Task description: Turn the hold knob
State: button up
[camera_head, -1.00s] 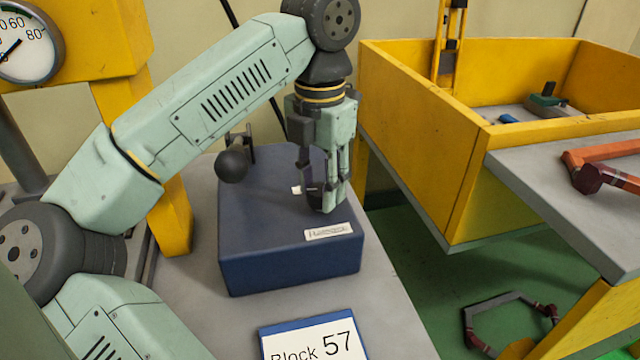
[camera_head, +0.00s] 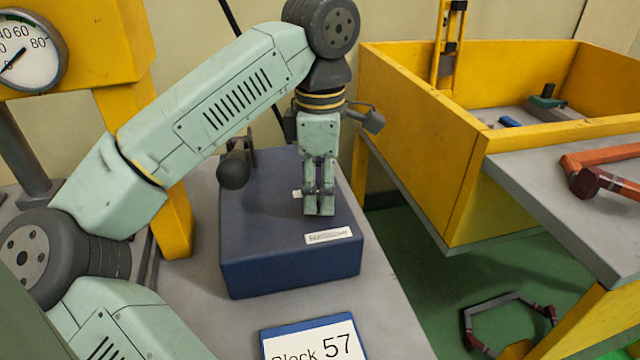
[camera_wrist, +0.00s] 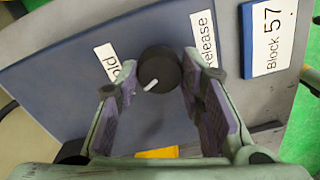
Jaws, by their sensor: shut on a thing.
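The knob (camera_wrist: 159,70) is round and black with a white pointer line. In the wrist view the line points to the lower left. The knob sits on top of the dark blue box (camera_head: 290,265), between a "Hold" label (camera_wrist: 117,66) and a "Release" label (camera_wrist: 204,38). My gripper (camera_wrist: 160,60) is shut on the knob, one finger on each side. In the head view my gripper (camera_head: 319,212) points straight down onto the box top and hides the knob.
A black ball-ended lever (camera_head: 233,172) stands at the box's back left. A "Block 57" sign (camera_head: 305,327) lies in front. A yellow bin (camera_head: 425,130) stands to the right, beside a grey table (camera_head: 565,175) with an orange frame part (camera_head: 605,160). A gauge (camera_head: 30,55) is at upper left.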

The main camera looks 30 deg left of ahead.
aim_at(320, 193)
jog(key=m, duration=0.5)
jog(key=shift+p, duration=0.3)
jog(key=shift+m, duration=0.3)
jog(key=o, duration=1.2)
jog(key=shift+c, duration=0.2)
jog(key=shift+r, duration=0.1)
notch_tip(320, 193, up, 7)
jog(key=shift+r, duration=0.15)
